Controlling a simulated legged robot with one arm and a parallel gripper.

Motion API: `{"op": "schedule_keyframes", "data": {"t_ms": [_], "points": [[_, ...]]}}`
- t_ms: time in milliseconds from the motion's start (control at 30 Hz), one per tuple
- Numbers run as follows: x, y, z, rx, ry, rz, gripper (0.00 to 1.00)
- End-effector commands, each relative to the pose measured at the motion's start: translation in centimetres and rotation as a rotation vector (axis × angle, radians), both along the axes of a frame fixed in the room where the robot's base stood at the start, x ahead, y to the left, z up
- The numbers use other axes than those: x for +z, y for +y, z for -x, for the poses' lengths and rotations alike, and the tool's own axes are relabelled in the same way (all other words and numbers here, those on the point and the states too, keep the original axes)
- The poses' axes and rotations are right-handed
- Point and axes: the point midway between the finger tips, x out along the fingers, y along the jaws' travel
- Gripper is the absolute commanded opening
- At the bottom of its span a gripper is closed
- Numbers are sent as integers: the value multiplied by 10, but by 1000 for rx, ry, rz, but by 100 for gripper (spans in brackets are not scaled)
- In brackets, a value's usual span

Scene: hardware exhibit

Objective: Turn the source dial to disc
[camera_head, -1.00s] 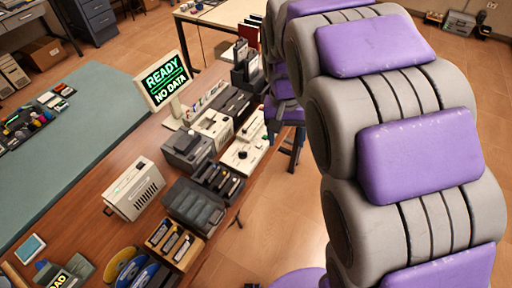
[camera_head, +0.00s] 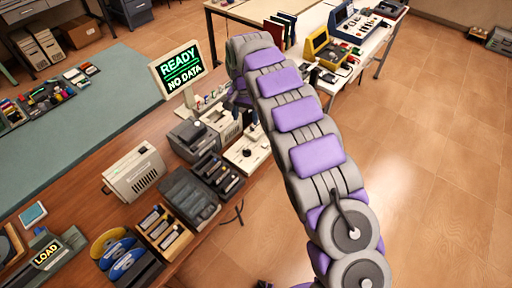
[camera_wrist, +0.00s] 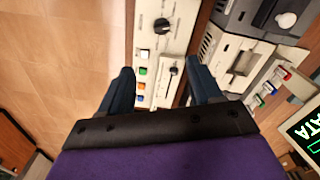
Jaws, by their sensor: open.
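A cream control panel (camera_wrist: 150,60) lies between my gripper's fingers in the wrist view. It carries a large black dial (camera_wrist: 162,25) near the top, a smaller dark knob (camera_wrist: 174,70), and a column of coloured buttons (camera_wrist: 143,72). The lettering around the dials is too small to read, so I cannot tell where the large dial points. My gripper (camera_wrist: 161,80) is open, with one dark finger on each side of the panel and nothing held. In the head view the panel (camera_head: 247,153) sits at the table's right edge, partly hidden by my arm.
A monitor (camera_head: 180,68) reads "READY NO DATA". Grey and cream devices (camera_head: 190,138) stand left of the panel. Cartridge trays (camera_head: 164,232) and a beige box (camera_head: 134,172) are nearer. Open floor (camera_head: 430,180) lies to the right.

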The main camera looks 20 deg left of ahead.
Motion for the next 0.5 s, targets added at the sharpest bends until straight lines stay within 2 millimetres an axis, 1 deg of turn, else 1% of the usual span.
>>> {"op": "schedule_keyframes", "data": {"t_ms": [33,100,267,367,500], "points": [[-5,7,0,3,2,-6,64],[-8,11,0,4,2,-12,64],[-18,14,1,4,4,-13,64],[-32,15,1,4,7,-11,64],[-59,16,0,4,6,-11,64]]}}
